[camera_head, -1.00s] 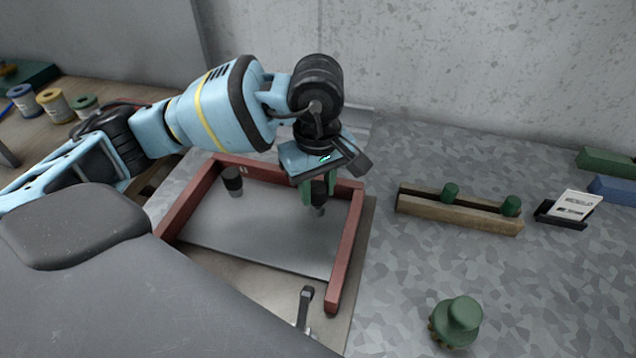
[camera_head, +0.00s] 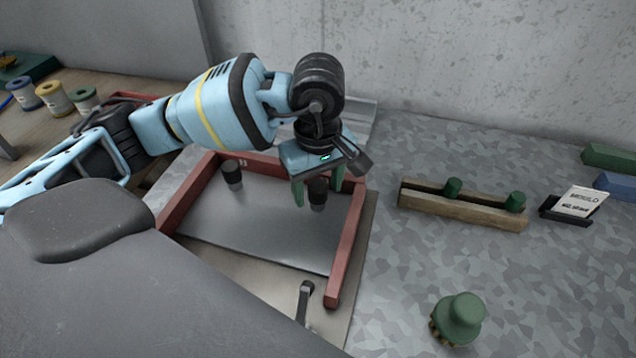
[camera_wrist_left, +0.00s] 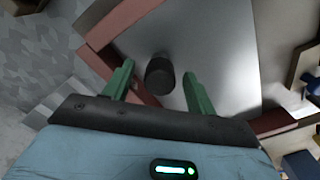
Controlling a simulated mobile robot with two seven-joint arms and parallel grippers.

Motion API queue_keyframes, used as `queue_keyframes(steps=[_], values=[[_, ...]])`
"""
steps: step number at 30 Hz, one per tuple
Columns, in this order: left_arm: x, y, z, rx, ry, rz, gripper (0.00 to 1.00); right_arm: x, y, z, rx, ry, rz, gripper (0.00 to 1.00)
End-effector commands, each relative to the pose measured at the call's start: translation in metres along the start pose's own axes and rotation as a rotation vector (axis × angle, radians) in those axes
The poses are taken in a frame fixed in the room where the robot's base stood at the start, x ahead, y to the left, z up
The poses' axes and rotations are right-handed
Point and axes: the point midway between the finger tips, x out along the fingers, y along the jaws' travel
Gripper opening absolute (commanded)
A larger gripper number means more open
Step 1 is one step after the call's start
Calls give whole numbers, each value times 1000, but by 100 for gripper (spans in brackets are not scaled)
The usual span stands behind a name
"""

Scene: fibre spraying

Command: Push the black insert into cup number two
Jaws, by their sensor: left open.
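My left gripper (camera_head: 316,194) is open, its green fingers pointing down over the red frame (camera_head: 347,245). A short black cylinder (camera_head: 318,187), which looks like the black insert, stands upright between the fingers, with a gap on each side. Its lower part looks greyer; I cannot tell whether that is a cup. In the left wrist view the dark cylinder (camera_wrist_left: 160,76) shows between the spread fingers. A second dark cylinder (camera_head: 232,174) stands near the frame's back left corner, by a pale mark. I cannot read a cup number. My right gripper is not in view.
A grey plate (camera_head: 255,232) fills most of the frame, largely bare. To the right are a wooden rail (camera_head: 460,207) with green knobs, a card holder (camera_head: 570,210) and a green knobbed piece (camera_head: 460,315). A small dark lever (camera_head: 304,300) stands at the frame's open front.

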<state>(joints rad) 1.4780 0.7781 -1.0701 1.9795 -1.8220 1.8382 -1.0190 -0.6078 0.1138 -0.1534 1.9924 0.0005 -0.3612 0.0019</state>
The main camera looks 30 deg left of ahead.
Motion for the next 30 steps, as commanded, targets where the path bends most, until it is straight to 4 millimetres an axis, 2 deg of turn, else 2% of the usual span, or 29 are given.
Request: queue_keyframes(steps=[7,13,19,24,30], values=[[-1,0,0,0,0,0,57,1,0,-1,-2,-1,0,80],[-35,1,0,0,1,4,57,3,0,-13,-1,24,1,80],[-65,1,0,0,0,3,57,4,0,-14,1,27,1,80],[-76,0,0,0,0,1,57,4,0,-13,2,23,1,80],[-78,0,0,0,0,0,57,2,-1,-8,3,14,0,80]])
